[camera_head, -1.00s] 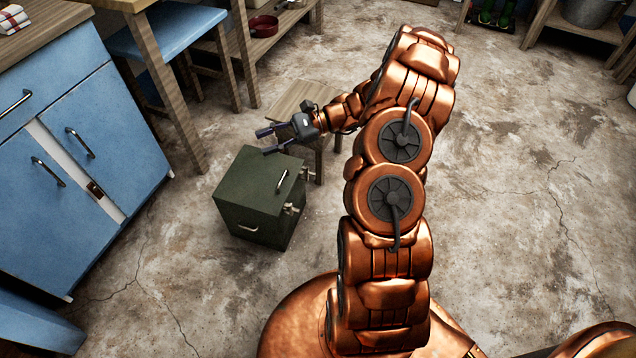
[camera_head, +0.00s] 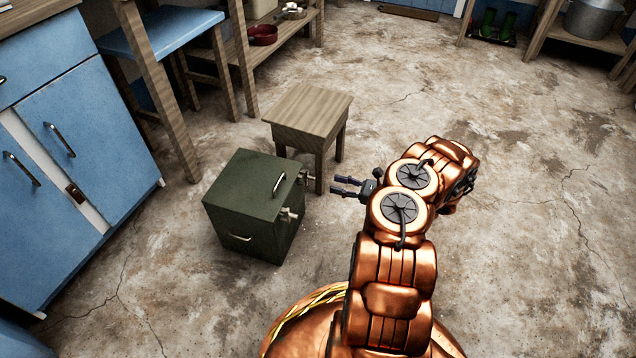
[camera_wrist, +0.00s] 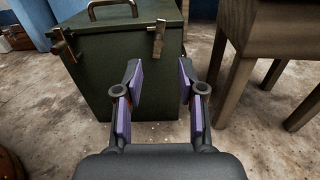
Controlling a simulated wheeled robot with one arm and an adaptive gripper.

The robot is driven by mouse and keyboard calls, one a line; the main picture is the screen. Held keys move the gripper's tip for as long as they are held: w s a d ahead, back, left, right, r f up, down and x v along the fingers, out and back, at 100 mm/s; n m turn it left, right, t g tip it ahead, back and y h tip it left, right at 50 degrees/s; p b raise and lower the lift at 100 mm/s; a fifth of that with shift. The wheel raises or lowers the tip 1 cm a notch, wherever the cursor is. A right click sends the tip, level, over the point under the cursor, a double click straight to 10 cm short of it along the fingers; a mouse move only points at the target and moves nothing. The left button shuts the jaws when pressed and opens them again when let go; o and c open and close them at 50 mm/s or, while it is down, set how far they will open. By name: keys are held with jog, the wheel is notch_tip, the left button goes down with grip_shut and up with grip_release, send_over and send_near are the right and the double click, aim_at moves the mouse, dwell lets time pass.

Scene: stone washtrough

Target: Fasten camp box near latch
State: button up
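The dark green camp box (camera_head: 238,208) stands on the floor with its lid down. It also fills the upper left of the wrist view (camera_wrist: 115,75). The near latch (camera_head: 288,214) sticks out from the box's right side; it shows at the left in the wrist view (camera_wrist: 62,45), tilted. A second, farther latch (camera_head: 307,178) is at the right in the wrist view (camera_wrist: 158,38). I cannot tell whether either latch is fastened. My gripper (camera_head: 346,187) is open and empty, right of the box and apart from it; its purple-padded fingers (camera_wrist: 160,95) point toward the latch side.
A wooden stool (camera_head: 308,112) stands close behind the box and at the right in the wrist view (camera_wrist: 262,30). Blue cabinets (camera_head: 85,150) are at the left. A blue-topped table (camera_head: 165,30) is behind. The floor right of my arm is clear.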

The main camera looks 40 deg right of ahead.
aim_at(307, 178)
jog(key=b+x, duration=0.2)
jog(key=x, duration=0.5)
jog(key=shift+w+a+b, duration=0.15)
jog(key=shift+a+b, duration=0.05)
jog(key=shift+b, duration=0.15)
grip_shut()
